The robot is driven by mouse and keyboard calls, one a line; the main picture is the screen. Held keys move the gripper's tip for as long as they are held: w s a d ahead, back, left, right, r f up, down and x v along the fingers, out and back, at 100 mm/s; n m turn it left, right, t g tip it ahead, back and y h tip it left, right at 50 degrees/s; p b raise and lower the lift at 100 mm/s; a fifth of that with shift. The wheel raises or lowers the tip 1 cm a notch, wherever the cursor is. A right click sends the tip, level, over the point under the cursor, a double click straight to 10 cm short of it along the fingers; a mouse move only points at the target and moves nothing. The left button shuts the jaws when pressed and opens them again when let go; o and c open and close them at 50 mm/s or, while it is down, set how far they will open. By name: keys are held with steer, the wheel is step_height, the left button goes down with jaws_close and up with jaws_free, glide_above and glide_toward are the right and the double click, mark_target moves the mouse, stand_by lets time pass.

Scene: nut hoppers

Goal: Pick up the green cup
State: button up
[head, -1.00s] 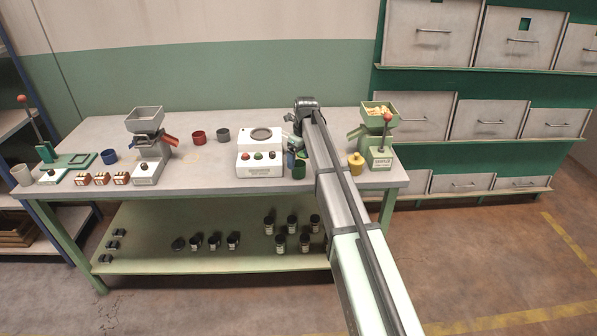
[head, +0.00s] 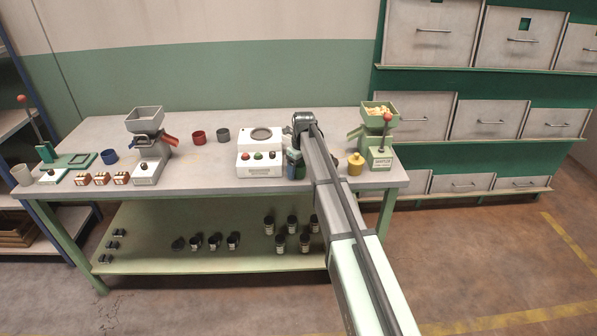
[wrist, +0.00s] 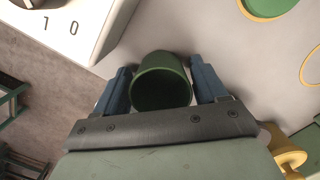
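The green cup (wrist: 161,82) stands on the table between the two blue fingers of my gripper (wrist: 163,78) in the wrist view. The fingers are spread, one on each side of the cup, with narrow gaps showing beside it. The cup's open mouth looks dark inside. In the head view my gripper (head: 295,158) is low over the table, right of the white machine, and mostly hides the cup.
The white machine (head: 260,160) with buttons stands close on the left. A yellow container (head: 355,164) and the green hopper (head: 380,135) stand to the right. Red (head: 198,137) and grey (head: 223,135) cups stand farther back on the table (head: 210,170).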

steer(key=c, duration=0.8)
